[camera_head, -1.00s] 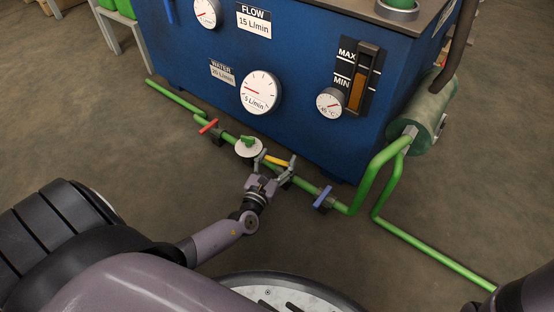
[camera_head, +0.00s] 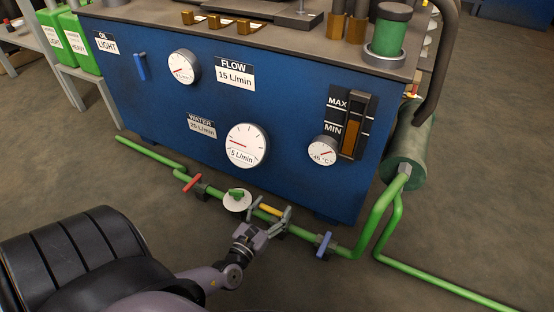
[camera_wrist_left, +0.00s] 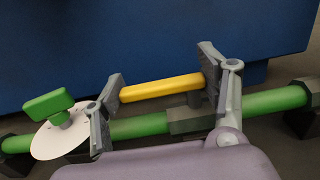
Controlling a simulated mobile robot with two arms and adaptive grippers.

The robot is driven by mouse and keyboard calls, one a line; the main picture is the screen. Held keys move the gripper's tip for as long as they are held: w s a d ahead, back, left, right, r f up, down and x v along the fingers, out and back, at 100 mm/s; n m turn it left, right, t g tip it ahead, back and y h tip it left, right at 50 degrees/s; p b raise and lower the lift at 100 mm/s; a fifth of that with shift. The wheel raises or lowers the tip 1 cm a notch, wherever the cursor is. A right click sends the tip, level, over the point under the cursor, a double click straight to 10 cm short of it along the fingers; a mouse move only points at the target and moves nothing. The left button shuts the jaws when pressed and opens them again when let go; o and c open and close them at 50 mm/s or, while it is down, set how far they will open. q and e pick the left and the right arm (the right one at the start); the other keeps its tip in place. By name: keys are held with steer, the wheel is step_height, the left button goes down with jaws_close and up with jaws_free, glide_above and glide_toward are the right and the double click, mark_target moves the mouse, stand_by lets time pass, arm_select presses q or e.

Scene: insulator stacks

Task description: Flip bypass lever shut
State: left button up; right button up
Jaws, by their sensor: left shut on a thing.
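The green pipe (camera_head: 345,250) along the floor in front of the blue cabinet carries a red lever (camera_head: 193,183), a yellow lever (camera_head: 270,209) and a blue lever (camera_head: 324,244). No label tells which is the bypass lever. My left gripper (camera_head: 268,214) is shut on the yellow lever, with one finger at each end. In the left wrist view the yellow lever (camera_wrist_left: 160,88) lies roughly along the pipe between the fingertips. The red lever lies across the pipe at a slant; the blue one is also angled to it. My right gripper is out of view.
A green knob (camera_head: 237,195) on a white disc stands on the pipe just left of my gripper. The blue cabinet (camera_head: 285,190) with gauges rises close behind. A green cylinder (camera_head: 408,155) stands at its right.

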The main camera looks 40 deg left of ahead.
arm_select(q)
steer(key=o, duration=1.7)
steer(key=s, duration=0.4)
steer(key=s+d, duration=0.1)
steer(key=s, duration=0.3)
steer(key=s+d, duration=0.1)
steer(key=s, duration=0.2)
steer(key=shift+s, duration=0.4)
